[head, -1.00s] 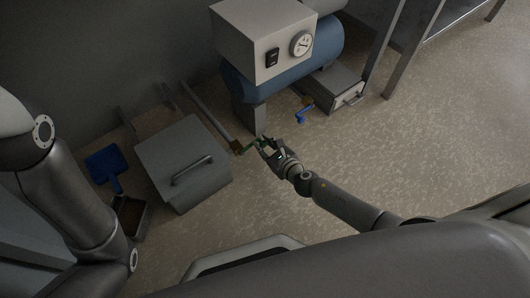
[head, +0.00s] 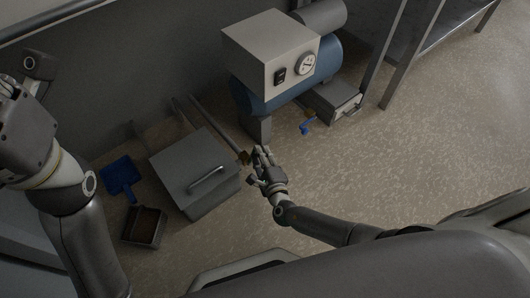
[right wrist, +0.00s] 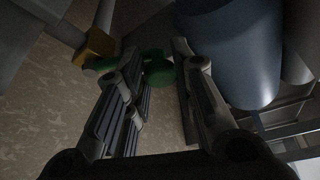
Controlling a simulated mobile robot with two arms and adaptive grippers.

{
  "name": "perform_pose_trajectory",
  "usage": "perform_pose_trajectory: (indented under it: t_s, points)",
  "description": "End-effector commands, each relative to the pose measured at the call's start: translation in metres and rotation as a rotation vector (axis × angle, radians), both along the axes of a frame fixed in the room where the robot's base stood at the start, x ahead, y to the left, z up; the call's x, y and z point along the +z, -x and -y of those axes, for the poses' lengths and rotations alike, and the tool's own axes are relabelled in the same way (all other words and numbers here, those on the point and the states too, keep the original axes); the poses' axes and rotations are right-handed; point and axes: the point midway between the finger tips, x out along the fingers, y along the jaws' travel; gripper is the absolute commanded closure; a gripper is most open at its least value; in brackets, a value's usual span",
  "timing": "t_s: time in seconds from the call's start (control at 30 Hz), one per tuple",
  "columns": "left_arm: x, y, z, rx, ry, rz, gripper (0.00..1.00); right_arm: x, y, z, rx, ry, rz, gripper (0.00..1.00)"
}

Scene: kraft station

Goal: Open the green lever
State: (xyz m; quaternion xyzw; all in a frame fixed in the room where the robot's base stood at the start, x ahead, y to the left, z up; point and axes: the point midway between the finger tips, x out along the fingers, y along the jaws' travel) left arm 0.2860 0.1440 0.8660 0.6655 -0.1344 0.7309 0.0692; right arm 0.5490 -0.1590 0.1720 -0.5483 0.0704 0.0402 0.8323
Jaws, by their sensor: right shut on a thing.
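The green lever (right wrist: 158,72) shows between the fingers of my right gripper (right wrist: 157,52) in the right wrist view, beside a brass valve body (right wrist: 97,46) on a grey pipe. In the head view the valve body (head: 244,157) sits at the pipe's end, with my right gripper (head: 258,152) right beside it. There the fingers hide the lever. My right gripper is shut on the lever. My left arm stands at the left edge of the head view, its dark end part (head: 20,115) cut off by the frame, and its finger opening is unclear.
A blue tank (head: 270,97) with a grey gauge box (head: 270,45) stands behind the valve. A blue lever (head: 307,127) is to its right. A grey lidded box (head: 190,180), a blue dustpan (head: 121,176) and a small tray (head: 142,243) lie left.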

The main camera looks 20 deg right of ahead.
Motion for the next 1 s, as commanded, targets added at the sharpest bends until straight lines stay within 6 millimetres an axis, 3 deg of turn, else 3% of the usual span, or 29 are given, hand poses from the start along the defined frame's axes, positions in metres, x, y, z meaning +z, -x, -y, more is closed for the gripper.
perform_pose_trajectory:
  t_s: [0.4, 1.0]
  points:
    - [-0.001, -0.001, 0.000, -0.001, 0.000, -0.005, 0.68, 0.004, 0.005, -0.017, 0.000, 0.216, 0.080, 1.00]
    - [-0.001, -0.001, 0.000, -0.002, 0.000, -0.006, 0.68, 0.004, 0.007, -0.022, 0.005, 0.260, 0.096, 1.00]
